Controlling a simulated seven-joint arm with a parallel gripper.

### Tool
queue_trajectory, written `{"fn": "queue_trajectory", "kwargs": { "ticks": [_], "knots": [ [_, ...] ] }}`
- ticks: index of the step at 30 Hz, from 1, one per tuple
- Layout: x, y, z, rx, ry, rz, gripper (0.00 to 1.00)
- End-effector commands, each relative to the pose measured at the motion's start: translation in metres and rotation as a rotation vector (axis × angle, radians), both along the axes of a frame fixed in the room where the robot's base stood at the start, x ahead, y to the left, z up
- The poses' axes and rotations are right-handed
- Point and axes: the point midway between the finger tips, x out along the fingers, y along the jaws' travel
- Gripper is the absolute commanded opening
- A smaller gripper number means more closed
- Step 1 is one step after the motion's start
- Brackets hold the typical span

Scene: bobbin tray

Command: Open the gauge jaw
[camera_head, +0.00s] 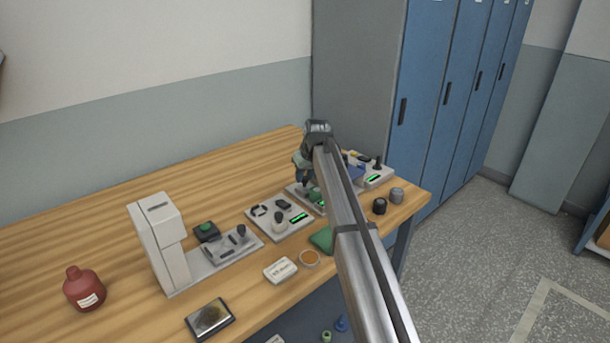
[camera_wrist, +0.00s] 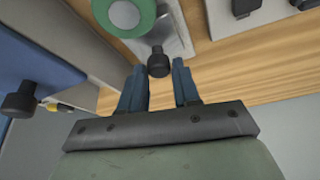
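My gripper (camera_head: 304,174) is over the far right part of the bench, above a small station with a green display (camera_head: 321,204), which my arm partly covers. In the wrist view my gripper (camera_wrist: 157,68) is open, its two blue fingers apart. A black knob (camera_wrist: 158,63) shows between the fingertips or just beyond them; I see no contact. The knob is at the end of a grey metal plate (camera_wrist: 172,35). A green ring-shaped piece (camera_wrist: 124,14) with a pale centre is beside it. I cannot tell which part is the gauge jaw.
A similar station (camera_head: 280,217) stands to the left, and another (camera_head: 374,178) to the right. A blue block (camera_wrist: 40,60) with a black knob (camera_wrist: 20,100) is close on the left in the wrist view. Two small dark cylinders (camera_head: 380,206) (camera_head: 397,195) stand near the right edge.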

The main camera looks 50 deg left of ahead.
Motion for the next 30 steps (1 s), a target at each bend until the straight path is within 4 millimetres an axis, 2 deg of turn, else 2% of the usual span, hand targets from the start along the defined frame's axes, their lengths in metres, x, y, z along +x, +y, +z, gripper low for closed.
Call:
{"fn": "queue_trajectory", "kwargs": {
  "ticks": [2,9,20,27,30],
  "knots": [
    [0.000,0.000,0.000,0.000,0.000,0.000,0.23],
    [0.000,0.000,0.000,0.000,0.000,0.000,0.01],
    [0.000,0.001,0.000,0.000,0.000,0.000,0.00],
    [0.001,0.025,0.001,0.000,0.001,0.000,0.00],
    [0.000,0.025,0.000,0.000,0.000,-0.001,0.00]
  ]
}}
